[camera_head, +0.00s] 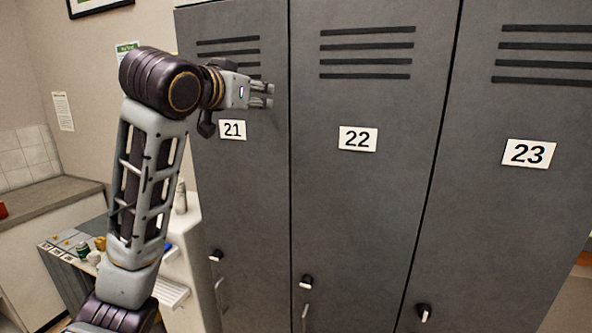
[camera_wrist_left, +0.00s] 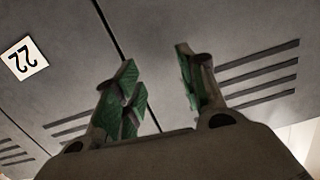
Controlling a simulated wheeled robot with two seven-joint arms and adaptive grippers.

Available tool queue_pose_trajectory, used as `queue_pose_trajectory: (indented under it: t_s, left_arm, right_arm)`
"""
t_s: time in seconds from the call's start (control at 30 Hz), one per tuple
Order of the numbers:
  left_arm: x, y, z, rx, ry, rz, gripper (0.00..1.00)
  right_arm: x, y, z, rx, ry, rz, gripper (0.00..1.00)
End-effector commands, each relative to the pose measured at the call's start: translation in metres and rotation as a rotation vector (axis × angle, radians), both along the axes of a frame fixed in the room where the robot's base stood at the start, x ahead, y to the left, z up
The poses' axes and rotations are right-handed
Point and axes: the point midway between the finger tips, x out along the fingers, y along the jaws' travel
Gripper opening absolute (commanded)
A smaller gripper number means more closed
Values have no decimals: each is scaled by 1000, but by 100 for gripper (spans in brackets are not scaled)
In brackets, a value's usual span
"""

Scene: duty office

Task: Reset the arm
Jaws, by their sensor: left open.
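My left arm (camera_head: 150,190) rises from the bottom left of the head view and bends at the top toward the right. My left gripper (camera_head: 268,95) is raised in front of the locker door numbered 21 (camera_head: 215,180), just above its number plate (camera_head: 232,130). In the left wrist view its two green-padded fingers (camera_wrist_left: 160,95) stand apart with nothing between them. The grey locker doors lie behind the fingers, with the plate 22 (camera_wrist_left: 23,61) at the upper left. I cannot tell how far the fingertips are from the door. My right gripper is not in view.
Locker doors 22 (camera_head: 350,200) and 23 (camera_head: 510,230) stand shut to the right, with dark knobs (camera_head: 306,281) low down. Behind my arm at the left are a counter (camera_head: 45,195) and a white unit with small items. Wall fills the upper left.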

Motion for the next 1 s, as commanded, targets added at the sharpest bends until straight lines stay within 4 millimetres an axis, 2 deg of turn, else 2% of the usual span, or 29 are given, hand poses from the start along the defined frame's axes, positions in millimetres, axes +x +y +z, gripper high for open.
queue_pose_trajectory:
  t_s: [0.03, 0.5, 1.0]
  left_arm:
    - [4, 1, -14, 0, 20, 2, 40]
    - [23, 17, -132, 10, 172, 35, 40]
    - [16, 36, -256, 28, 338, 72, 40]
  right_arm:
    - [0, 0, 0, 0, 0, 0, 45]
    - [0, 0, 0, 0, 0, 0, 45]
    - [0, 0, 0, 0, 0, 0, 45]
